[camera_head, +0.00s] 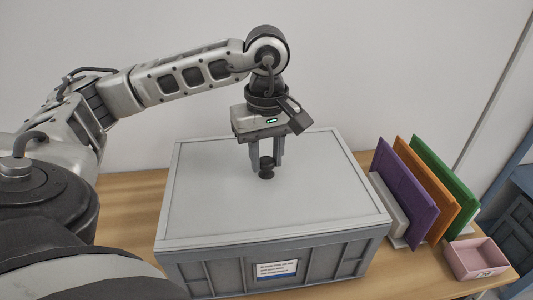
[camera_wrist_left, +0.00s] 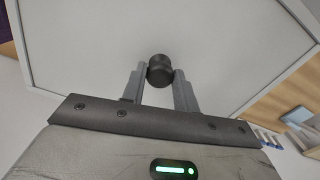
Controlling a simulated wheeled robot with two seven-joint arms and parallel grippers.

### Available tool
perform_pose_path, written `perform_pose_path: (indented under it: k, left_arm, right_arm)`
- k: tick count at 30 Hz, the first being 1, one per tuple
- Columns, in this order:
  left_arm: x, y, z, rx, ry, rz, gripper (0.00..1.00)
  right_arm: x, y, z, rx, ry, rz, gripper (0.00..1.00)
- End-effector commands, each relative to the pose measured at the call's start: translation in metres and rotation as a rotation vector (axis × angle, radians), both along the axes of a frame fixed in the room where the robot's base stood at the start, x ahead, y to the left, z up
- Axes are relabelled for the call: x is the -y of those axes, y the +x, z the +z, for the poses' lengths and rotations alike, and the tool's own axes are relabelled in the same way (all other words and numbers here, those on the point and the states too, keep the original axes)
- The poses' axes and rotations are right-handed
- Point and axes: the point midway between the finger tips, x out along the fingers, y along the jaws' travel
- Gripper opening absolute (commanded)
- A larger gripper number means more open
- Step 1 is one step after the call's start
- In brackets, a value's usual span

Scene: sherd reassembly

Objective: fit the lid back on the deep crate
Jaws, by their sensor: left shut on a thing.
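The deep crate (camera_head: 300,269) is grey, with a label on its front, and stands on the wooden table. Its flat grey lid (camera_head: 215,200) lies over the top of the crate, its edges close to the crate's rim; I cannot tell whether it is fully seated. A black knob (camera_head: 266,170) stands up from the middle of the lid. My left gripper (camera_head: 267,162) comes down from above and is shut on the knob. In the left wrist view the knob (camera_wrist_left: 160,70) sits between the fingertips, with the pale lid (camera_wrist_left: 90,50) behind it. My right gripper is not in view.
Purple (camera_head: 402,190), orange (camera_head: 428,192) and green (camera_head: 446,175) panels stand upright in a rack right of the crate. A small pink box (camera_head: 476,260) sits in front of them. Bare table (camera_head: 130,205) shows left of the crate. A pale wall is behind.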

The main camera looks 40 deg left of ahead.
Motion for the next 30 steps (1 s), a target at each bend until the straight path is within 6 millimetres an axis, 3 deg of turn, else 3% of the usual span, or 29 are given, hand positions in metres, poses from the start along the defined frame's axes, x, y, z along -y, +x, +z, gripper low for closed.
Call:
perform_pose_path:
  k: [1, 3, 4, 14, 20, 26, 30]
  left_arm:
    - [0.0, 0.0, -0.004, 0.001, 0.0, 0.0, 0.32]
    - [0.0, 0.0, -0.004, 0.001, 0.0, 0.0, 0.52]
    - [0.0, 0.0, -0.004, 0.001, 0.0, 0.0, 0.55]
    - [0.0, 0.0, -0.005, -0.001, 0.0, 0.0, 0.55]
    - [0.0, 0.0, -0.001, 0.002, -0.001, 0.0, 0.55]
    - [0.001, 0.001, 0.054, 0.008, -0.002, -0.002, 0.55]
    - [0.0, 0.001, 0.096, 0.008, 0.001, 0.0, 0.55]
  right_arm:
    - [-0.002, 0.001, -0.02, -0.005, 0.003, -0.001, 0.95]
    - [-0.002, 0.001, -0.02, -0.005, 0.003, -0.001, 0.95]
    - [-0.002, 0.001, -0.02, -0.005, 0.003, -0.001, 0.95]
    - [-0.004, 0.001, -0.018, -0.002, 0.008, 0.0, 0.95]
    - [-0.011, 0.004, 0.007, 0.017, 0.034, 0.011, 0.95]
    - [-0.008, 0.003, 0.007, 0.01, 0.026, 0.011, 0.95]
    - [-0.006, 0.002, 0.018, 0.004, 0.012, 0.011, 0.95]
